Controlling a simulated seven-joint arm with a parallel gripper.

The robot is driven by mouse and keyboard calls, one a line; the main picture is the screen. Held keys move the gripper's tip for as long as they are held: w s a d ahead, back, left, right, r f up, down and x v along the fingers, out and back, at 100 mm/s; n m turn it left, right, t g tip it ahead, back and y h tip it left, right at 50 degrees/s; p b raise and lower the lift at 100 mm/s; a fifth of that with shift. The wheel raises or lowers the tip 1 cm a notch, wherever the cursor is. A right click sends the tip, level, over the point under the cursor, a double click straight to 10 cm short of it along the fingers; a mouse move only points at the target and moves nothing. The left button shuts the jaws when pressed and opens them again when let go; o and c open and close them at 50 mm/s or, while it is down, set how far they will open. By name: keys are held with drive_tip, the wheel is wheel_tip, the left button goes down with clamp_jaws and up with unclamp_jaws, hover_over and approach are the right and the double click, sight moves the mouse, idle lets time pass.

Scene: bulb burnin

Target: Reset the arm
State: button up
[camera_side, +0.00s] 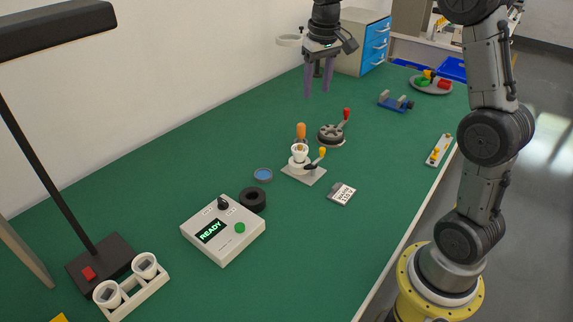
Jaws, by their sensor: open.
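My gripper (319,80) hangs above the far part of the green bench, pointing down, with its two purple fingers apart and nothing between them. It is clear of the objects on the bench. My arm rises from a yellow base at the right edge of the bench. The upper part of my arm is partly out of the picture.
The green bench (330,240) holds a white READY box (223,246), a socket fixture (301,170), a dark wheel with a red-handled lever (332,133), a white two-cup holder (137,290) and a black lamp (98,265). Blue drawers (376,42) stand behind. The front right is clear.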

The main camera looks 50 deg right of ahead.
drive_tip(key=s+a+r+n+t, duration=0.1)
drive_tip(key=s+a+r+t, duration=0.15)
drive_tip(key=s+a, duration=0.4)
drive_tip(key=s+a+r+n+t, duration=0.1)
drive_tip(key=s+a+r+n, duration=0.1)
drive_tip(key=s+a+r, duration=0.45)
drive_tip(key=s+a+f+n+y, duration=0.1)
drive_tip(key=s+f, duration=0.9)
drive_tip(key=s, duration=0.2)
drive_tip(key=shift+s+a+f+t, duration=0.2)
drive_tip(key=shift+a+f+t, duration=0.15)
drive_tip(key=shift+a, duration=0.05)
